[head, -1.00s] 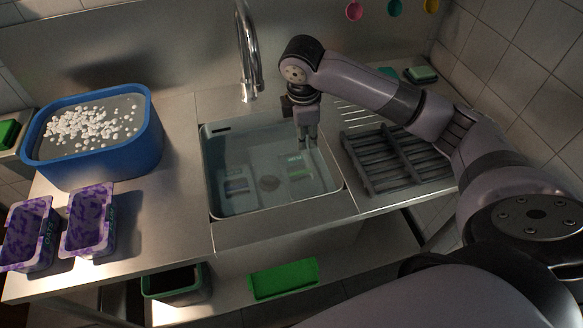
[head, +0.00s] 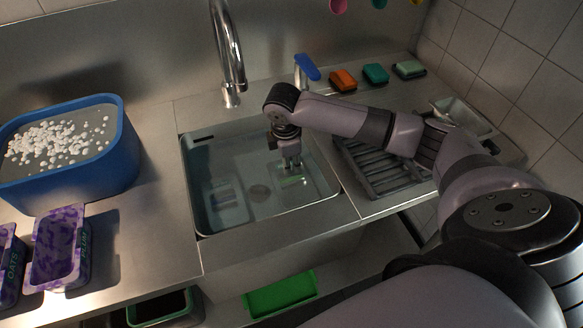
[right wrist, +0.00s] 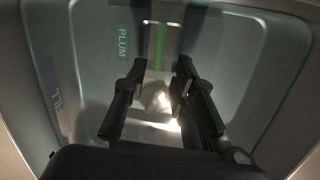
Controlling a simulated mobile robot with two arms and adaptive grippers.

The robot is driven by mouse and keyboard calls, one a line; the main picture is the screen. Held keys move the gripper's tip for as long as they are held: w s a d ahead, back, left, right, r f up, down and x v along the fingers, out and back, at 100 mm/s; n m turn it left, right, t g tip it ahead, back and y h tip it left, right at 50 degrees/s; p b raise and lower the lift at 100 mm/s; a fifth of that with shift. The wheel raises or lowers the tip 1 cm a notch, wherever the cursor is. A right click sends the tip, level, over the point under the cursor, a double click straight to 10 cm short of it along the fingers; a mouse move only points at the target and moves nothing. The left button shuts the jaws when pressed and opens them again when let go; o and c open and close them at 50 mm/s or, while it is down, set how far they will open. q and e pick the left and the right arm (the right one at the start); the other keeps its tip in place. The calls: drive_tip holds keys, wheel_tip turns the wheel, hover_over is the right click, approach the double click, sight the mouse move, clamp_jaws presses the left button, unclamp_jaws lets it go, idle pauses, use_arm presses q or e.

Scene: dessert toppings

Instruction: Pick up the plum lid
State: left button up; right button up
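The plum lid (head: 293,182) lies in the right part of the sink, a pale, see-through piece with a green strip. In the right wrist view its teal PLUM label (right wrist: 124,42) and green strip show just beyond the fingertips. My right gripper (head: 290,166) points down into the sink over the lid and hides part of it. In the right wrist view the gripper (right wrist: 161,72) has its two fingers apart with nothing between them; whether they touch the lid I cannot tell. My left gripper is not in view.
The metal sink (head: 190,180) has walls close around my gripper. Another lid (head: 225,193) lies at its left. A faucet (head: 228,50) stands behind, a dark rack (head: 375,170) at right. A blue tub (head: 70,170) and purple containers (head: 57,250) stand at left.

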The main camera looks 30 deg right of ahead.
sight(292, 178)
drive_tip(key=f, duration=0.5)
drive_tip(key=d+f, duration=0.1)
drive_tip(key=f, duration=0.2)
drive_tip(key=shift+w+f+p, duration=0.3)
drive_tip(key=shift+w, duration=0.1)
drive_tip(key=shift+c, duration=0.4)
drive_tip(key=shift+r, duration=0.1)
clamp_jaws()
